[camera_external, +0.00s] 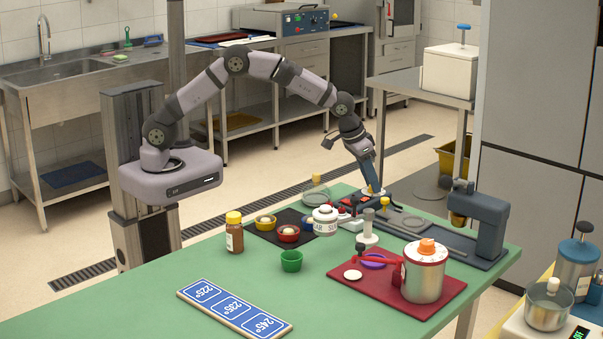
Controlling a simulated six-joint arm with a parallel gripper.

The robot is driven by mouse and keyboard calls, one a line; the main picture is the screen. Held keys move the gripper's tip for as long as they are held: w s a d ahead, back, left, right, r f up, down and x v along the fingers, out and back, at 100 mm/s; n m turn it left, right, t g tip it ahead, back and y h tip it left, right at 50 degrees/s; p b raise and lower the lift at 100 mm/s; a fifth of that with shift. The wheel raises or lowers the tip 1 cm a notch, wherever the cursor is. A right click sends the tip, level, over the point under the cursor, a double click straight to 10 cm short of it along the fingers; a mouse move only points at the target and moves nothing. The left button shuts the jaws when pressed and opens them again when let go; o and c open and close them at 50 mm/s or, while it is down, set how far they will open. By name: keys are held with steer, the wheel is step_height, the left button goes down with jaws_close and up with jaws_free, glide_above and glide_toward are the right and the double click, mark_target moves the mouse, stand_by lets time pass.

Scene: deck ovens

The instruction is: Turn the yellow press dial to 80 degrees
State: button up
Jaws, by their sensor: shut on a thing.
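My gripper (373,188) points down at the far edge of the green table, at the left end of the dark press base. Its jaws are shut on a small pale, yellowish round piece at their tips, which looks like the yellow press dial (373,193). The fingers hide most of it, so its marks and angle cannot be read. The dark blue-grey press (480,210) stands at the right end of the base, with a brass-coloured cylinder (457,219) on its left side.
A yellow-topped post (384,205) and a box with red buttons (346,208) are close to my gripper. A white labelled jar (325,220) stands left of them. A steel canister with an orange knob (425,270) stands on a red mat (395,303). The table's left front is clear around a blue sign (234,308).

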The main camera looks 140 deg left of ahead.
steer(key=m, duration=0.1)
steer(key=m+t, duration=0.1)
steer(key=shift+s+a+r+m+h+p, duration=0.1)
steer(key=shift+a+r+m+h+p, duration=0.05)
steer(key=shift+m+h+p, duration=0.2)
steer(key=m, duration=0.3)
steer(key=shift+a+t+h, duration=0.1)
steer(key=shift+t+h, duration=0.2)
steer(key=shift+h, duration=0.05)
steer(key=shift+s+a+m+t+h+b, duration=0.15)
steer(key=shift+m+h+b, duration=0.35)
steer(key=shift+m, duration=0.65)
steer(key=shift+w+d+m+t+h+b, duration=0.1)
steer(key=shift+m+t+h+b, duration=0.25)
steer(key=shift+m, duration=0.75)
steer(key=o, duration=1)
steer(key=shift+s, duration=0.1)
steer(key=b+v, duration=0.1)
steer(key=v, duration=0.6)
steer(key=shift+r+b, duration=0.1)
steer(key=shift+b, duration=0.25)
